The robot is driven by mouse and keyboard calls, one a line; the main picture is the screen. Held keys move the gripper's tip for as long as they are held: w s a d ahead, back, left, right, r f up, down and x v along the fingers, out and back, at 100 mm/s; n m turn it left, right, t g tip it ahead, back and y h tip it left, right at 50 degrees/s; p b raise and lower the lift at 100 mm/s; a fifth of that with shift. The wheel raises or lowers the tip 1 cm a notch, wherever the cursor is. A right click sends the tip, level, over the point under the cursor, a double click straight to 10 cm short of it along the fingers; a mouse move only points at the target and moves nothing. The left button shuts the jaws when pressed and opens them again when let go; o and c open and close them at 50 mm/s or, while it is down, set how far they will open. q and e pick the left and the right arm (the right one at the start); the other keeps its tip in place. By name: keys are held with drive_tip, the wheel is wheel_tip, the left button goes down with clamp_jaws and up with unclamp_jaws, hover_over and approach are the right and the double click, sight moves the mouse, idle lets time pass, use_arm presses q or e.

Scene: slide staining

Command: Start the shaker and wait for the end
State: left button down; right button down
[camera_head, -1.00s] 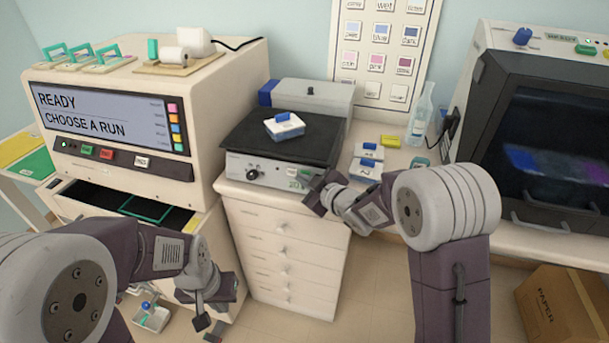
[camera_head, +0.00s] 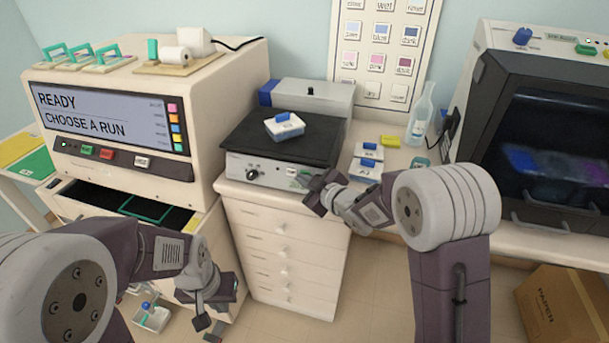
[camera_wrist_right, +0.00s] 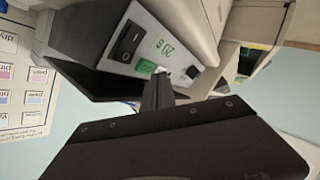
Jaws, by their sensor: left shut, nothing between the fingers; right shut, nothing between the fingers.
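The shaker has a black top plate (camera_head: 255,137) and a pale front panel (camera_head: 236,168) with a black knob at its left. A clear box with a blue-and-white lid (camera_head: 285,126) sits on the plate. In the right wrist view, the panel (camera_wrist_right: 165,40) shows a dark switch, a green label or button and the green reading "20 S". My right gripper (camera_head: 310,187) is shut and empty at the panel's right end. Its fingers (camera_wrist_right: 157,92) point at the panel; I cannot tell whether they touch. My left gripper (camera_head: 202,316) is shut and empty, low before the drawers.
A stainer (camera_head: 120,110) at left reads "READY CHOOSE A RUN" above an open drawer. Blue-lidded boxes (camera_head: 367,165), a yellow block (camera_head: 390,141) and a flask (camera_head: 418,120) stand right of the shaker. A dark-windowed machine (camera_head: 550,130) stands at right.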

drive_tip(key=shift+w, duration=0.15)
idle(0.5)
drive_tip(key=shift+w+d+f, duration=0.15)
drive_tip(key=shift+w+f, duration=0.05)
drive_tip(key=shift+w, duration=0.05)
drive_tip(key=shift+w+d+f, duration=0.1)
drive_tip(key=shift+w, duration=0.2)
idle(0.7)
drive_tip(key=shift+s, duration=0.15)
drive_tip(key=shift+s+a+r, duration=0.25)
drive_tip(key=shift+s+r, duration=0.05)
drive_tip(key=shift+s, duration=0.25)
